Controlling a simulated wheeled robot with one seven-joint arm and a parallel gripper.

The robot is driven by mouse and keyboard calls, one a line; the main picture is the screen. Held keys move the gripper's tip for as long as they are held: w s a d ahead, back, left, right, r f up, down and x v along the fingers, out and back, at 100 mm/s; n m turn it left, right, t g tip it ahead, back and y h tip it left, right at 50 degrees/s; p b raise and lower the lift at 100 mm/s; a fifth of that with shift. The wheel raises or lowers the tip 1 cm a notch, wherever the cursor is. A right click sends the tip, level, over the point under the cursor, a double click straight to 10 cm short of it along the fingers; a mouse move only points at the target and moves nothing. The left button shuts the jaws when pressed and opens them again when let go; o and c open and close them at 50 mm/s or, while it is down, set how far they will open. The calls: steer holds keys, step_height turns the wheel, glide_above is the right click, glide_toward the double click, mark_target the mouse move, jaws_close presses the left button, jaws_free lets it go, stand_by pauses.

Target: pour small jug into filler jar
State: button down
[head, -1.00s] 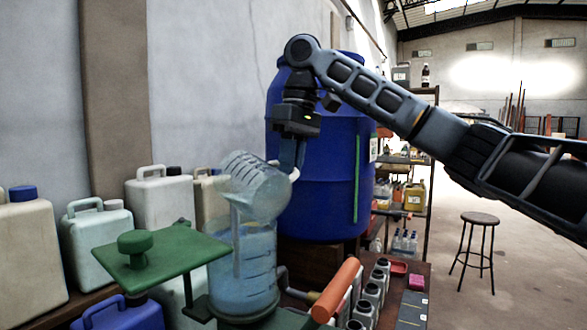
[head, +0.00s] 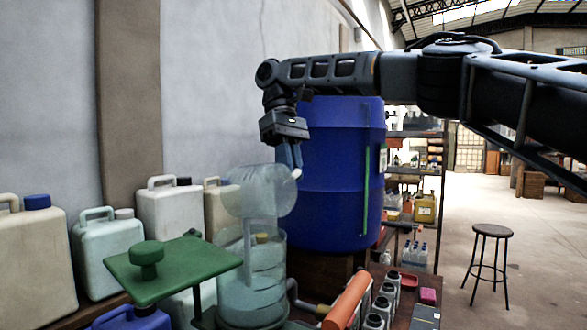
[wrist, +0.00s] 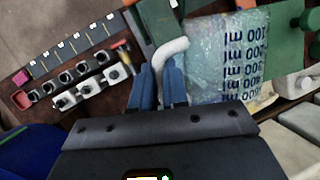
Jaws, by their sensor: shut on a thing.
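The small jug (head: 258,192), clear with a white handle, is tipped nearly on its side with its mouth toward the left. It is directly above the filler jar (head: 252,290), a clear upright cylinder with dark graduation lines. My gripper (head: 291,160) is shut on the jug's handle at its right end. In the wrist view my gripper (wrist: 159,88) has the white handle (wrist: 170,50) between its fingers, and the jug (wrist: 225,62) shows ml markings. The jar looks pale and clear; any liquid level in it or the jug is hard to tell.
A green plate with a knob (head: 170,270) stands out left of the jar on a post. White canisters (head: 108,250) line the wall. A large blue drum (head: 330,190) stands behind. An orange cylinder (head: 347,300) and small jars (head: 382,300) are at the right. A stool (head: 490,262) stands on open floor.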

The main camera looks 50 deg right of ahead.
steer(key=shift+w+d+r, duration=0.1)
steer(key=shift+w+r, duration=0.05)
steer(key=shift+r, duration=0.1)
steer(key=shift+f, duration=0.1)
stand_by(1.8)
steer(key=shift+s+f+y, duration=0.2)
steer(key=shift+f+y, duration=0.1)
steer(key=shift+f, duration=0.15)
steer(key=shift+s+a+f+n+y, duration=0.2)
steer(key=shift+s+f+n+y, duration=0.15)
steer(key=shift+y, duration=0.25)
steer(key=shift+s+d+r+t+y, duration=0.2)
steer(key=shift+s+r+t+y, duration=0.1)
steer(key=shift+s+t+y, duration=0.15)
steer(key=shift+s+d+r+t+y, duration=0.15)
steer(key=shift+s+r+t+y, duration=0.1)
steer(key=shift+s+t+y, duration=0.15)
steer(key=s+f+t+b, duration=0.1)
steer(key=t, duration=0.1)
steer(key=s+f+n+t+b, duration=0.1)
steer(key=t, duration=0.1)
steer(key=f+t+b, duration=0.1)
steer(key=t, duration=0.1)
steer(key=shift+s+f+n+h, duration=0.25)
steer(key=shift+s+f, duration=0.15)
steer(key=shift+t+b, duration=0.35)
steer(key=shift+b, duration=0.3)
